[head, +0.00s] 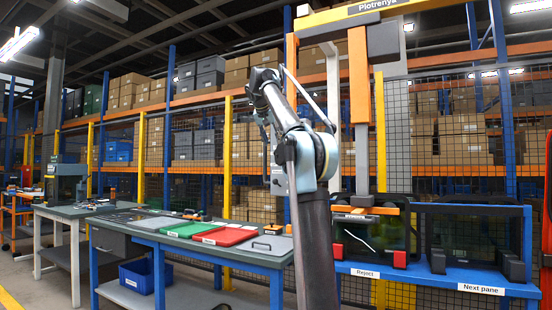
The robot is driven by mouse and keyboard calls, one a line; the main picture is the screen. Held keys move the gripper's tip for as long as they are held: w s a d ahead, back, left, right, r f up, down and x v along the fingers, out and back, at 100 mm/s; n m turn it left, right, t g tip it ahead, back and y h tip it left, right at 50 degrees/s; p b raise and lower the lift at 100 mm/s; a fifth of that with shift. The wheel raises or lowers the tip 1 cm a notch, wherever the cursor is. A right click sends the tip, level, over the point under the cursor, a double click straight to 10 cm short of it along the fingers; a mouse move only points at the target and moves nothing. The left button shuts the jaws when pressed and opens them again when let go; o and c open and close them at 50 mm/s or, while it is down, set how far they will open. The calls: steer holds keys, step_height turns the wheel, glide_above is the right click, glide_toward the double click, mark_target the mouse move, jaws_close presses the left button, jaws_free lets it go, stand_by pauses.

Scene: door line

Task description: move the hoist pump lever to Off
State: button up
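The hoist hangs from a yellow overhead beam (365,12) labelled "Plotrenyx" or similar. Its orange and grey column (359,80) runs down to a lifting head (360,209) with an orange bar. The head is at a dark glass pane (375,238) with red pads at its lower corners, above the "Reject" label. I cannot make out the pump lever or its setting; it is too small or hidden. My arm (290,130) rises in front, left of the hoist column, and covers part of the scene. My gripper cannot be seen.
A blue bench (440,279) carries the "Reject" place and a second framed pane (470,235) marked "Next pane". At left, a worktable (165,236) holds green, red and grey panels. Mesh fencing and box shelves close off the back.

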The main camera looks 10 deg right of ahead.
steer(key=x, duration=1)
jaws_close()
